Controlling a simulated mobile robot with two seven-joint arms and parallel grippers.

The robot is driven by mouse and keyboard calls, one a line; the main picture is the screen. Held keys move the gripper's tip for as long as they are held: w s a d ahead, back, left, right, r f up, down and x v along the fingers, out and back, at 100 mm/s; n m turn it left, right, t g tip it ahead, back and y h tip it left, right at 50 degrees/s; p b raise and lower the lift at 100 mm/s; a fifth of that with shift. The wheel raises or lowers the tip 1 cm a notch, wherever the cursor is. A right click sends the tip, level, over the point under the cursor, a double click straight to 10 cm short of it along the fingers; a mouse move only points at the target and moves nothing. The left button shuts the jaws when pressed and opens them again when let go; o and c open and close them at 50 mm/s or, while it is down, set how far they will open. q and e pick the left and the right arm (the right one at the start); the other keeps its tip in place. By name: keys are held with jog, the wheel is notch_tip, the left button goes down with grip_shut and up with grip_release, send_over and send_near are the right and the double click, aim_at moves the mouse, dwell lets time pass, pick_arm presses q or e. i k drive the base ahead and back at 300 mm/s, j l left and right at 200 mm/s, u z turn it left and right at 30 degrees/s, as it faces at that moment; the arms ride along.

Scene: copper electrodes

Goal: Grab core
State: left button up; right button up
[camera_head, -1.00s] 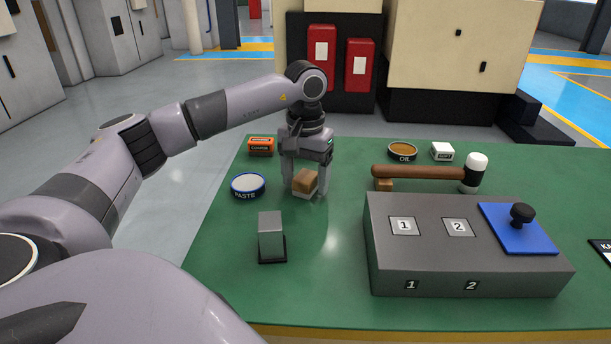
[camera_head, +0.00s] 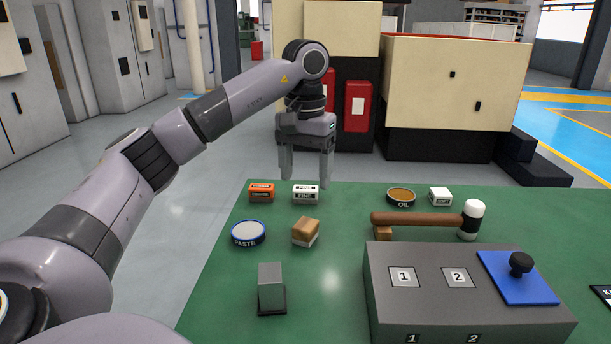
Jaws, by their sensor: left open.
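No thing in view is labelled as a core. A grey metal block (camera_head: 271,286) stands upright on a dark base near the front left of the green table. Behind it a tan block with a white underside (camera_head: 306,232) rests on the table. My left gripper (camera_head: 306,181) is open and empty, with its fingers pointing down. It hangs above the far edge of the table, behind the tan block and clear of it. My right gripper is not in view.
On the green table (camera_head: 335,290) are a paste tin (camera_head: 248,233), an orange block (camera_head: 261,192), a white FINE block (camera_head: 306,194), an oil tin (camera_head: 401,197), a white block (camera_head: 440,196), a mallet (camera_head: 425,222) and a grey box (camera_head: 440,303) with a blue plate (camera_head: 516,277).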

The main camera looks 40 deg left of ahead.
aim_at(272, 297)
jog(key=k, duration=0.95)
